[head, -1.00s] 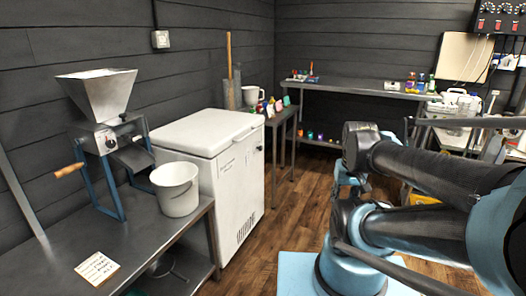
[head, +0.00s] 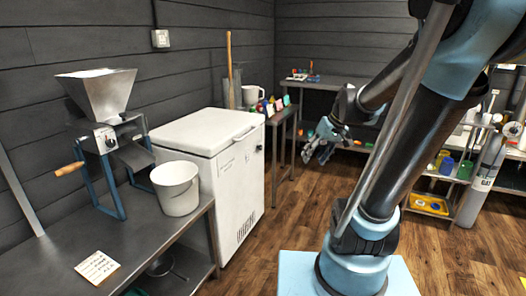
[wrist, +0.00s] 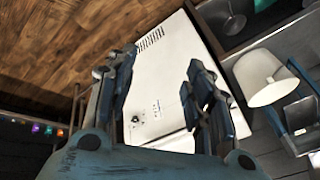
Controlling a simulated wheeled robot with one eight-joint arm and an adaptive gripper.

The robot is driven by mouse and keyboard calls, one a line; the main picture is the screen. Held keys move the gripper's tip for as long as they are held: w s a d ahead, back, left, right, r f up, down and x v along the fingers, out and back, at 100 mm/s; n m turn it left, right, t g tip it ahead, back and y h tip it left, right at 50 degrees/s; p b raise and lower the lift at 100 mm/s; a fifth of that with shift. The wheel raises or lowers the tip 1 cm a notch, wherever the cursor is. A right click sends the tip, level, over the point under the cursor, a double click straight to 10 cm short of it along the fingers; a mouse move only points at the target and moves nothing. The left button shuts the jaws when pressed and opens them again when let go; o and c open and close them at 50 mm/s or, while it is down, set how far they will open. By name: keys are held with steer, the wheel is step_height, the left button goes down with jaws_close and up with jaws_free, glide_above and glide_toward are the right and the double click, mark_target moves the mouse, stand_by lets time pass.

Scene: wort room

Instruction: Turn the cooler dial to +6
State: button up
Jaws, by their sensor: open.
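The cooler is a white chest unit (head: 215,160) with a lid. Its dark dial (head: 259,148) shows small on the side facing right. In the wrist view the cooler's white side panel (wrist: 170,85) lies between and beyond my fingers, with the dark round dial (wrist: 138,120) near its lower part. The dial's setting is too small to read. My gripper (head: 318,147) is open and empty, to the right of the cooler and apart from it. Its two fingers (wrist: 160,62) also show in the wrist view, spread on either side of the panel.
A bench (head: 50,245) at left holds a grain mill (head: 105,140), a white bucket (head: 176,188) and a note card (head: 97,267). A small table (head: 284,112) with coloured items stands just behind the cooler. Wooden floor (head: 275,235) is clear right of the cooler.

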steer(key=w+a+f+n+t+y, duration=0.1)
steer(key=w+a+n+y, duration=0.25)
steer(key=w, duration=1.15)
steer(key=w+a+f+n+y, duration=0.1)
steer(key=w+a+n+y, duration=0.2)
steer(key=w, duration=1.2)
steer(key=n+t+y, duration=0.3)
steer(key=n+y, duration=0.1)
steer(key=y, duration=0.2)
glide_toward(259, 147)
steer(key=w+x, duration=0.1)
steer(key=x, duration=0.7)
steer(key=shift+w+f, duration=0.3)
steer(key=shift+f, duration=0.05)
steer(key=shift+d, duration=0.1)
steer(key=c, duration=1)
steer(key=shift+m, duration=0.25)
steer(key=shift+c, duration=0.2)
